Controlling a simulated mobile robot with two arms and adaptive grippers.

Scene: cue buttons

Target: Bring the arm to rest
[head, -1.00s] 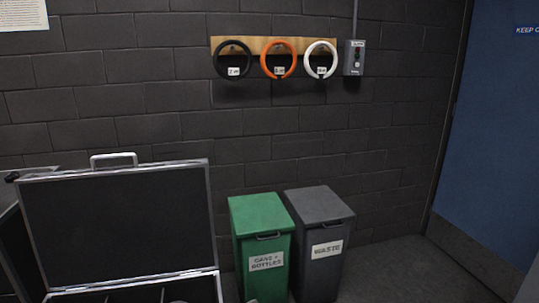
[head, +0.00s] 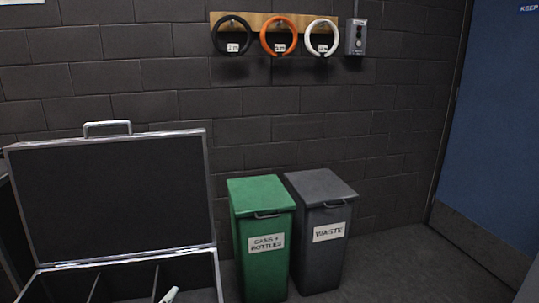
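Neither of my grippers shows in the head view. No arm of mine can be clearly made out.
An open case (head: 112,199) with dividers stands at lower left, with a small pale item (head: 170,295) inside. A green bin (head: 262,240) and a grey waste bin (head: 321,232) stand by the wall. Three cable rings hang from a wooden board (head: 258,21). A blue door (head: 496,130) is at right.

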